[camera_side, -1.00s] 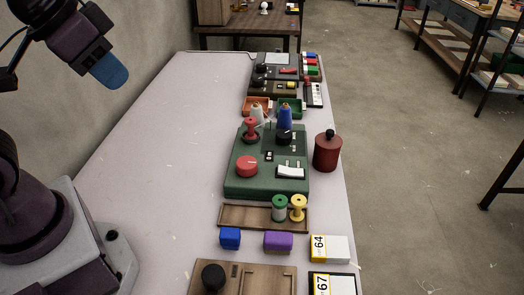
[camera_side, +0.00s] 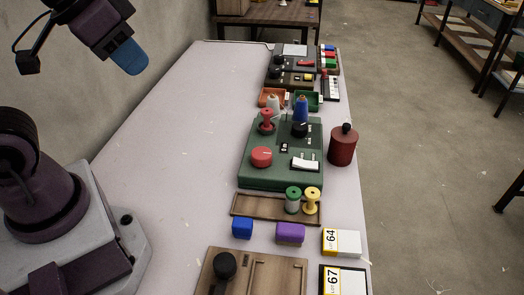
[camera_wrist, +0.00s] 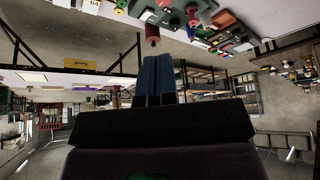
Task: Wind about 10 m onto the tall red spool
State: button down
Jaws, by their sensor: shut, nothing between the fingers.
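The tall red spool (camera_side: 266,121) stands upright at the back left of a green winding machine (camera_side: 262,179). The machine also carries a round red knob (camera_side: 261,157), a black knob (camera_side: 299,130) and a white rocker switch (camera_side: 305,164). A white thread cone (camera_side: 272,101) and a blue thread cone (camera_side: 301,108) stand just behind it. I cannot tell whether thread is on the red spool. My gripper (camera_side: 133,60) is shut and empty, high at the left, well away from the machine. Its blue fingers (camera_wrist: 153,80) show together in the wrist view.
A dark red canister (camera_side: 342,150) stands right of the machine near the table edge. Blue (camera_side: 242,228) and purple (camera_side: 290,233) blocks lie in front. The table's left side is clear.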

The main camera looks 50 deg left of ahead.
jog(key=c, duration=1.8)
grip_release()
jog(key=shift+c, duration=0.2)
jog(key=o, duration=0.4)
jog(key=shift+f, duration=0.1)
jog(key=shift+c, duration=0.2)
jog(key=o, duration=0.3)
jog(key=shift+w+f+g, duration=0.15)
jog(key=shift+f+g, duration=0.15)
jog(key=shift+f, duration=0.05)
jog(key=o, duration=0.8)
jog(key=shift+w+f+g, duration=0.8)
jog(key=shift+w+f, duration=0.25)
jog(key=shift+w, duration=0.1)
jog(key=shift+c, duration=0.2)
jog(key=shift+o, duration=0.2)
jog(key=shift+n+g, duration=0.3)
jog(key=shift+g, duration=0.4)
jog(key=w+f, duration=0.1)
jog(key=w, duration=0.1)
jog(key=w+f, duration=0.1)
jog(key=w, duration=0.1)
jog(key=shift+w+f, duration=0.15)
jog(key=shift+f, duration=0.05)
jog(key=n+g, duration=0.2)
jog(key=n, duration=0.4)
send_over(261, 153)
jog(key=shift+f, duration=6.1)
notch_tip(261, 153, down, 12)
jog(key=shift+w, duration=0.1)
